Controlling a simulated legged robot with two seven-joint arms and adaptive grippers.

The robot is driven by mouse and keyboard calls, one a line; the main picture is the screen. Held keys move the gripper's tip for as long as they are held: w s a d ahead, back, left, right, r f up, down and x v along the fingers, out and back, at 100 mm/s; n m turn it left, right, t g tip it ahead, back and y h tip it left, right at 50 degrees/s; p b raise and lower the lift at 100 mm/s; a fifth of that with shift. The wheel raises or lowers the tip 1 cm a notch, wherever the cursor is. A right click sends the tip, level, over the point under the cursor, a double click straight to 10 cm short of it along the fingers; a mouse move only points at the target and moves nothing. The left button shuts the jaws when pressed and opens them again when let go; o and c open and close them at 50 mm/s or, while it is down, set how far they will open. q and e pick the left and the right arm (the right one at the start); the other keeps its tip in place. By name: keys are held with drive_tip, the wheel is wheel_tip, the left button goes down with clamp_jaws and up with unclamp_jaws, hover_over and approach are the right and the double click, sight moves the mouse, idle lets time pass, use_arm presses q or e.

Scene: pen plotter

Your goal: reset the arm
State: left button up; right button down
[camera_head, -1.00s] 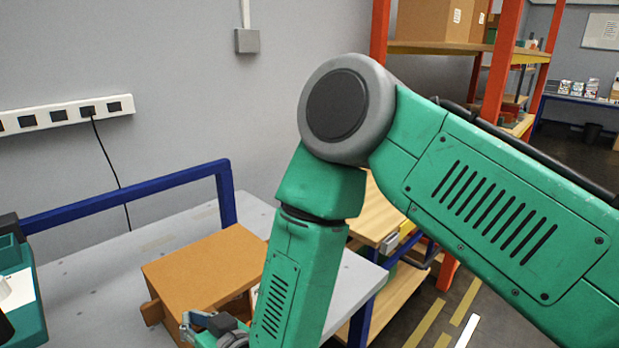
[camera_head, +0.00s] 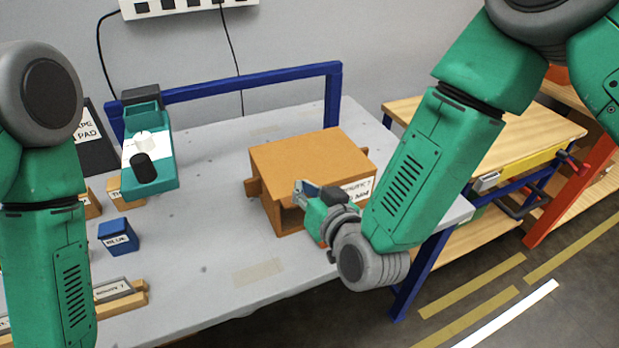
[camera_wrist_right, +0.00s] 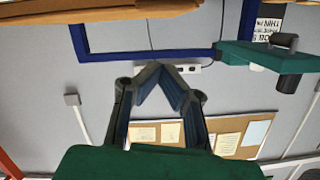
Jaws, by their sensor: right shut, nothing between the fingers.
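My right arm comes in from the right in the head view. Its gripper (camera_head: 303,190) is at the front of the brown box, near the box's opening. In the right wrist view the fingers (camera_wrist_right: 162,72) meet at their tips, with nothing between them. My left arm stands at the left edge of the head view; its gripper is outside the picture. The teal plotter device (camera_head: 133,178) with a white and a black cylinder stands at the back left of the table. It also shows in the right wrist view (camera_wrist_right: 240,55).
The brown box (camera_head: 315,152) sits on the grey table (camera_head: 210,240). A blue bin (camera_head: 118,236) and a wooden rack (camera_head: 120,303) are at the left. A blue rail (camera_head: 245,82) runs along the back. A wooden bench (camera_head: 465,128) stands to the right. The table middle is clear.

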drive_tip(key=shift+a+f+v, duration=0.25)
drive_tip(key=shift+f+v, duration=0.1)
drive_tip(key=shift+v, duration=3.7)
drive_tip(key=s+d+f+g+h+b, duration=0.2)
drive_tip(key=s+d+f+g, duration=0.25)
drive_tip(key=d+f, duration=0.4)
drive_tip(key=s+d+f+g+h+b, duration=0.1)
drive_tip(key=s+d+f+g, duration=0.3)
drive_tip(key=f, duration=0.8)
use_arm(q)
drive_tip(key=f, duration=0.1)
drive_tip(key=f+b, duration=0.1)
drive_tip(key=f, duration=0.2)
drive_tip(key=shift+d+f+b, duration=0.25)
drive_tip(key=shift+f+b, duration=0.05)
drive_tip(key=shift+f, duration=0.1)
use_arm(e)
drive_tip(key=s+d+f+g+h, duration=0.1)
drive_tip(key=s+d+f+g, duration=0.1)
drive_tip(key=s+d, duration=0.3)
drive_tip(key=s+d+f+m+g+h, duration=0.1)
drive_tip(key=s+d+f+g+h, duration=0.1)
drive_tip(key=s+d+f, duration=0.3)
drive_tip(key=s+d+g, duration=0.1)
drive_tip(key=s, duration=0.3)
drive_tip(key=shift+s+d+f, duration=0.15)
drive_tip(key=shift+d+f, duration=0.05)
